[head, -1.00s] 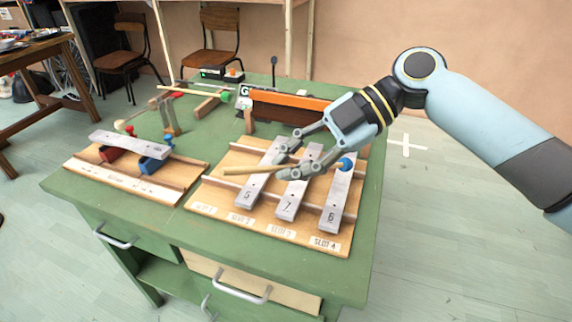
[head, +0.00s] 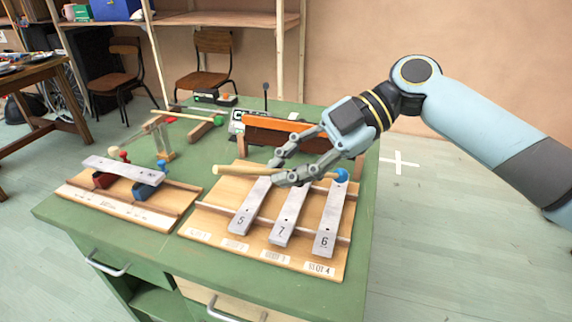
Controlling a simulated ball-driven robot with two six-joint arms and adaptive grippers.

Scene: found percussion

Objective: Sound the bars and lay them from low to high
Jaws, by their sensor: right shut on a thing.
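My right gripper (head: 283,170) is shut on the wooden handle of a mallet (head: 234,169) with a blue ball head (head: 341,175). The mallet lies nearly level across the far ends of the bars; whether it touches them I cannot tell. Grey metal bars 5 (head: 246,212), 7 (head: 286,222) and 6 (head: 328,226) lie side by side on the slotted wooden board (head: 213,212). They lie above slots 2, 3 and 4; slot 1 is bare. Another grey bar (head: 122,170) rests across red and blue supports on the left board (head: 112,210). My left gripper is not in view.
The green table (head: 60,212) carries both boards. Small coloured balls and a wooden stand (head: 165,156) are behind the left board. Chairs and shelving stand beyond.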

